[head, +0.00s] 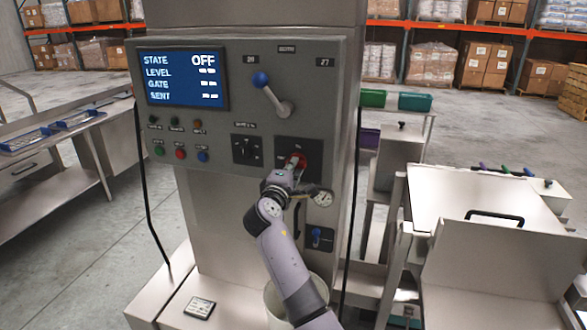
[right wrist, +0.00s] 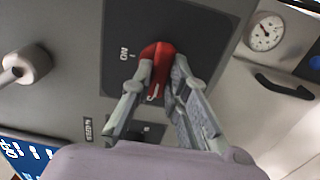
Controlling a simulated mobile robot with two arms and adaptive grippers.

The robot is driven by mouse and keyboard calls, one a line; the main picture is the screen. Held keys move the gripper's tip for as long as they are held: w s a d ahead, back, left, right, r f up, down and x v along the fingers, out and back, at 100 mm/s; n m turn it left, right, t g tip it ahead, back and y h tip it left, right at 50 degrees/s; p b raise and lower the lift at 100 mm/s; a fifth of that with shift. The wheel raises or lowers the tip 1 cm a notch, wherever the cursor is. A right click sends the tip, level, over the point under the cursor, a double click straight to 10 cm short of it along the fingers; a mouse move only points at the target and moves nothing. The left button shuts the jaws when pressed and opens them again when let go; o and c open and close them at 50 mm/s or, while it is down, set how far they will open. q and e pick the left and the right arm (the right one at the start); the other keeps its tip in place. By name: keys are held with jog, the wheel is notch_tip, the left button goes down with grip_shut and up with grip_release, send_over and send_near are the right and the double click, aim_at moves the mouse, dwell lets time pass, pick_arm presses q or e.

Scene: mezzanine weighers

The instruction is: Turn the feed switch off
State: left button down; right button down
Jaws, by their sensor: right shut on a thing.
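A red rotary switch handle (head: 299,161) sits on a dark square plate on the front of the grey control panel (head: 340,90), at its lower right. In the right wrist view the red handle (right wrist: 157,62) stands out from the dark plate, with an "ON" mark beside it. My right gripper (head: 287,178) is at the handle; in the right wrist view its fingers (right wrist: 160,88) close around it from both sides. The display (head: 184,78) reads "STATE OFF". The fingers hide part of the handle and plate. My left gripper is not in view.
A black dial (head: 246,150) lies left of the red handle, with coloured buttons farther left. A blue-knobbed lever (head: 272,92) is above. A gauge (head: 322,198) and a blue valve (head: 317,236) are close below right. Steel hoppers stand at the right.

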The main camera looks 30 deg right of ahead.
jog(key=c, duration=1.6)
grip_release()
jog(key=shift+o, duration=0.2)
jog(key=shift+a, duration=0.1)
jog(key=v, duration=1.2)
jog(key=shift+w+f, duration=0.1)
jog(key=shift+f, duration=0.05)
